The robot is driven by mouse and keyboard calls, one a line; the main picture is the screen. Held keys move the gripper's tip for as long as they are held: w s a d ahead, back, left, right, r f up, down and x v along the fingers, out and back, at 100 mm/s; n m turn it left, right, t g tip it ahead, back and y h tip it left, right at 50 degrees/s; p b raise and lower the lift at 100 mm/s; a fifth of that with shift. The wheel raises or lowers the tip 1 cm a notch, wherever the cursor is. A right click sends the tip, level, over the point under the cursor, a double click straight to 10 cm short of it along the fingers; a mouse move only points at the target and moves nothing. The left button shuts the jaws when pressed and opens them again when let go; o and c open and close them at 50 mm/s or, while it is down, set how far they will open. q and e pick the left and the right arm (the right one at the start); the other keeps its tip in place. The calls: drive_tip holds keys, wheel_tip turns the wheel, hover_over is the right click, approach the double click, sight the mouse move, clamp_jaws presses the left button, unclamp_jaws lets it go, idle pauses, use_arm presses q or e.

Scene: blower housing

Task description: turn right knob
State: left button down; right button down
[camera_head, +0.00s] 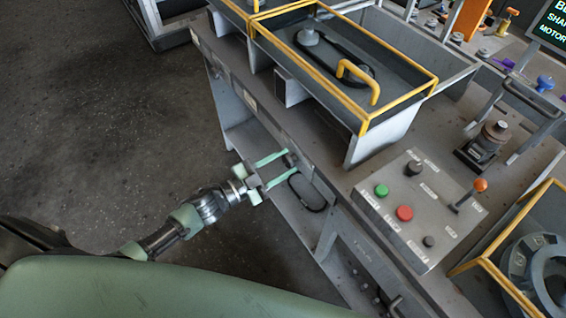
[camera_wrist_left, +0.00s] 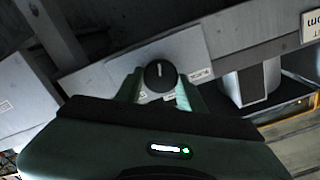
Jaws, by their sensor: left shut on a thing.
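A round black knob (camera_wrist_left: 160,75) with a white pointer line sits on a grey panel in the left wrist view. The line stands roughly upright in that view. My left gripper (camera_head: 287,163) reaches the front side of the bench in the head view, its two green fingers pointing toward the bench. In the left wrist view the fingers of my left gripper (camera_wrist_left: 160,85) are on either side of the knob and shut on it. In the head view the fingers mostly hide the knob. My right gripper is in neither view.
A control box (camera_head: 420,210) with a green button (camera_head: 381,190), a red button (camera_head: 404,213) and an orange-tipped lever (camera_head: 480,185) stands on the bench. A yellow-edged tray (camera_head: 362,125) overhangs nearby. Open dark floor (camera_head: 100,120) lies to the left.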

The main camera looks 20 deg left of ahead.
use_arm(q)
drive_tip(key=c, duration=0.9)
unclamp_jaws()
drive_tip(key=b+v, duration=0.1)
drive_tip(key=v, duration=0.6)
drive_tip(key=shift+s+a, duration=0.25)
drive_tip(key=shift+s, duration=0.1)
